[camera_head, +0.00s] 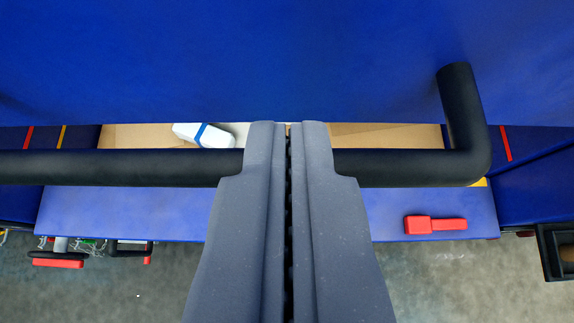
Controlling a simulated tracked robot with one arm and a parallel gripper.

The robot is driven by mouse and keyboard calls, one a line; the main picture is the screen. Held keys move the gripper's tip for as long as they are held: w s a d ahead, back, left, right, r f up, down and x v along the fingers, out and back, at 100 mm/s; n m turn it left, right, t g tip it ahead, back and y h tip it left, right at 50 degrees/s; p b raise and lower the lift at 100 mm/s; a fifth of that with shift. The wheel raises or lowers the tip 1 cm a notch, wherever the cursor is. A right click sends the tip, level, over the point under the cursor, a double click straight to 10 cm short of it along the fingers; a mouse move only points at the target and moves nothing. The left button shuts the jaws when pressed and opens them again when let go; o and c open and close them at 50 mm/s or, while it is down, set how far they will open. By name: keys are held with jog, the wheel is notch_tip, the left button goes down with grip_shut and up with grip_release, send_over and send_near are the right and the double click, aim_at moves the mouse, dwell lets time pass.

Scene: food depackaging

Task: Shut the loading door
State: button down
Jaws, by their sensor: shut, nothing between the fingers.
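The loading door is most likely the large blue panel (290,60) that fills the top of the view. A black bar handle (410,168) runs across in front of it, with a bent end at the right. My gripper (289,128) is shut and empty in the middle of the picture. Its fingers lie across the handle in the view and hide part of it. I cannot tell whether they touch it. Below the blue panel an opening shows a tan inside with a white thing with a blue band (204,134).
A blue ledge (130,212) lies below the opening, with a red latch-like piece (435,225) at its right. Red and black parts (58,262) hang at the lower left. A dark box-shaped part (556,250) stands at the right edge. Grey floor shows below.

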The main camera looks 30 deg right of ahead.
jog(key=shift+w+d+f+p, duration=0.15)
jog(key=shift+w+f+p, duration=0.05)
jog(key=shift+f, duration=0.8)
jog(key=shift+w+d+f+p, duration=0.1)
jog(key=shift+w+f+p, duration=0.1)
jog(key=shift+f, duration=0.8)
